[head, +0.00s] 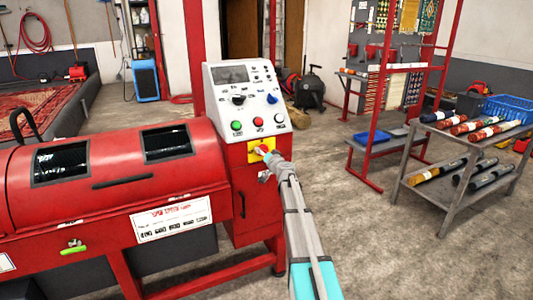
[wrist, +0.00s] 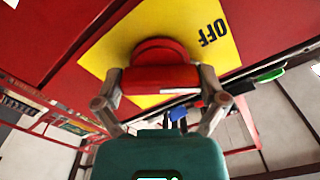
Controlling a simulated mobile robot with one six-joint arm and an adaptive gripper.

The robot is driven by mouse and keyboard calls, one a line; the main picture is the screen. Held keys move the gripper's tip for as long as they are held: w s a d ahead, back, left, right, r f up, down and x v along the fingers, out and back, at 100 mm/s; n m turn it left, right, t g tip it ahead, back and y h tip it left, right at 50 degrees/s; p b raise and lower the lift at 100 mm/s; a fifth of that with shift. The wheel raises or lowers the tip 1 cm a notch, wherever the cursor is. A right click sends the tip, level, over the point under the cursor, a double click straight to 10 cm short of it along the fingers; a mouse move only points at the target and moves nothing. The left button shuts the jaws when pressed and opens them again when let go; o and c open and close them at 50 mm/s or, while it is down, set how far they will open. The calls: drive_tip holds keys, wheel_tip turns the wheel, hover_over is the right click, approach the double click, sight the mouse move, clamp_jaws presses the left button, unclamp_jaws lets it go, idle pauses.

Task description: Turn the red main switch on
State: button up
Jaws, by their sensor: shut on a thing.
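The red main switch (wrist: 160,76) is a round knob with a bar handle on a yellow plate (wrist: 100,58). In the head view the plate (head: 254,157) sits on the red front below the white control panel. The word OFF shows upside down beside the knob in the wrist view; no ON label is visible. My gripper (wrist: 161,88) has one finger on each side of the bar handle and is shut on it. The bar lies across the wrist picture, with a pale mark on its edge. In the head view my gripper (head: 264,151) partly covers the switch.
The control panel (head: 240,73) above has a blue knob, a black knob and green, red and white buttons. The red machine drum (head: 110,160) stands left. A grey rack (head: 447,208) with rolls stands right. The concrete floor between is clear.

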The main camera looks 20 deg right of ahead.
drive_tip(key=m, duration=0.5)
drive_tip(key=shift+m, duration=0.4)
drive_tip(key=m, duration=0.5)
drive_tip(key=shift+m, duration=0.3)
drive_tip(key=shift+s, duration=0.1)
drive_tip(key=o, duration=0.8)
drive_tip(key=s, duration=1.2)
drive_tip(key=shift+d, duration=0.25)
